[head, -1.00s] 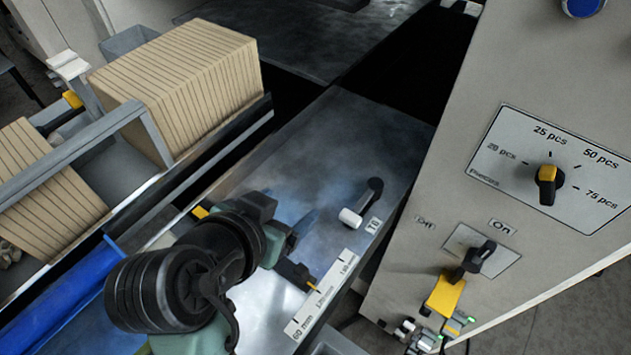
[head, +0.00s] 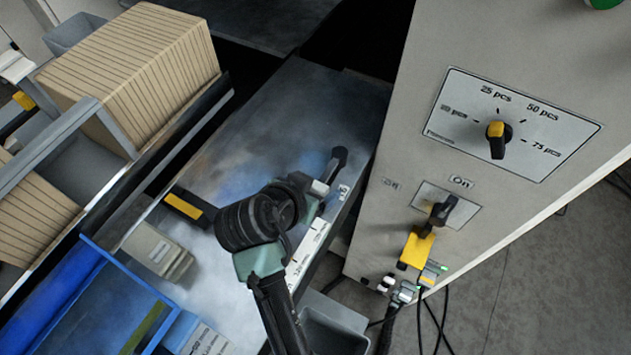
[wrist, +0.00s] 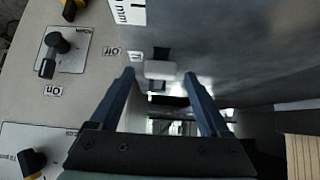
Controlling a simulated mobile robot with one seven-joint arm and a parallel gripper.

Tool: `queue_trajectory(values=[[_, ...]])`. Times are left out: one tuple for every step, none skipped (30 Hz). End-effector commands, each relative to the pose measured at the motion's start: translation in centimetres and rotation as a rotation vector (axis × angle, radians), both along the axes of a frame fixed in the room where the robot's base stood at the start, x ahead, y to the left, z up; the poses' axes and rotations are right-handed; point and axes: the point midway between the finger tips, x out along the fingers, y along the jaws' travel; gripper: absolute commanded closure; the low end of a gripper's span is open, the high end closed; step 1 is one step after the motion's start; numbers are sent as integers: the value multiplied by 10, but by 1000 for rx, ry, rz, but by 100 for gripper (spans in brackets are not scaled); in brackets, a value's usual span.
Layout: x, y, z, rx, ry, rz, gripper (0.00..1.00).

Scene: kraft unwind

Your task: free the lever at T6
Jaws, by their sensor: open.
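The lever (head: 335,164) at the small label (head: 343,190) sits on the grey metal plate beside the cabinet. It has a black arm and a white end piece (head: 320,188). The label is too small to read now. In the wrist view the white piece (wrist: 160,69) lies just beyond and between the fingertips of my gripper (wrist: 159,79). My gripper is open with nothing held. I cannot tell whether a finger touches the lever. In the head view my wrist hides the fingers, close to the lever's white end.
A cabinet (head: 385,235) stands close on the right, with a piece-count dial (head: 497,138) and an On/Off switch (head: 440,210). Cables hang below. A millimetre scale (head: 308,245) runs along the plate edge. Card stacks (head: 130,70) and a blue tray (head: 140,310) are left.

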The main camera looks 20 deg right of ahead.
Motion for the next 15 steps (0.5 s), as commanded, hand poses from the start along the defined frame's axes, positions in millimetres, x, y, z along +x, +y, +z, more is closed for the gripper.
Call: queue_trajectory(values=[[1,-1,-1,0,-1,-1,20],[1,-2,-2,0,-1,-1,20],[1,-2,-2,0,-1,-1,20],[1,-2,-2,0,-1,-1,20],[1,-2,-2,0,-1,-1,20],[1,-2,-2,0,-1,-1,20],[1,-2,-2,0,-1,-1,20],[1,-2,-2,0,0,0,20],[1,-2,-2,0,0,0,20],[1,-2,-2,0,0,0,24],[1,-2,-2,0,0,0,29],[1,-2,-2,0,0,0,36],[1,-2,-2,0,0,0,42],[1,-2,-2,0,0,0,47],[1,-2,-2,0,0,0,54]])
